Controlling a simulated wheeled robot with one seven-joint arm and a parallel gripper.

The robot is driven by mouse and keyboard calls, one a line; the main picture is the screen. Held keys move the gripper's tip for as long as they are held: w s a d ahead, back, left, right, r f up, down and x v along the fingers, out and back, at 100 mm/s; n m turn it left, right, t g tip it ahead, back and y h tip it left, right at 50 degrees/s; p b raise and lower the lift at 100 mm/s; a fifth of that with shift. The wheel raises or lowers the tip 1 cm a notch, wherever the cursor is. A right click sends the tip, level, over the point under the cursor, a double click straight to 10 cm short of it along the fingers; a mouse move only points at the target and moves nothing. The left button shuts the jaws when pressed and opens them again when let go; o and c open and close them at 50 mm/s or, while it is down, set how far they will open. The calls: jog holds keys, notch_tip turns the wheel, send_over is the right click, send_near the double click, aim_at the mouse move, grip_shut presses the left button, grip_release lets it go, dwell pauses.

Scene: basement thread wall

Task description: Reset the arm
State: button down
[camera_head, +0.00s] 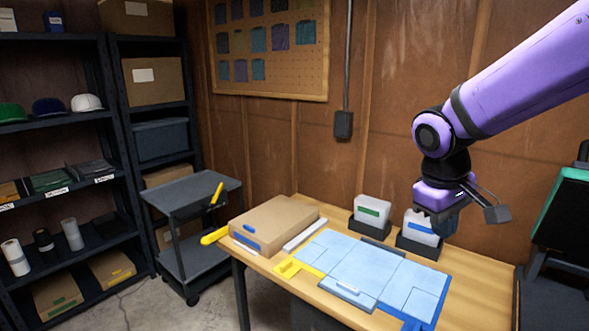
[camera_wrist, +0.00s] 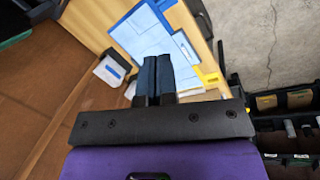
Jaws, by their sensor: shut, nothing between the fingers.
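My purple arm reaches in from the upper right in the head view. My gripper (camera_head: 440,222) hangs at the right, in front of the right white bin and above the back right of the table. In the wrist view, the two dark fingers of my gripper (camera_wrist: 155,75) are side by side and shut, with nothing between them. The wooden table (camera_head: 478,272) lies below. On it is a light blue panelled board (camera_head: 352,268) with a yellow corner piece at its left. The fingertips appear apart from the board.
Two white bins in dark holders stand at the table's back; the left one (camera_head: 372,210) is clear of my gripper. A cardboard box (camera_head: 275,222) lies at the table's left. A grey cart (camera_head: 190,195) and dark shelves (camera_head: 60,155) stand further left. A dark machine (camera_head: 560,225) is at the right.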

jog(key=s+d+r+m+t+y, duration=0.1)
jog(key=s+r, duration=0.3)
jog(key=s, duration=0.4)
jog(key=s+d+r+m+t+y, duration=0.1)
jog(key=s+d+r+m+t, duration=0.1)
jog(key=s, duration=0.6)
jog(key=shift+d+r+m+t, duration=0.4)
jog(key=shift+r+m+t, duration=0.3)
jog(key=shift+r+m, duration=0.2)
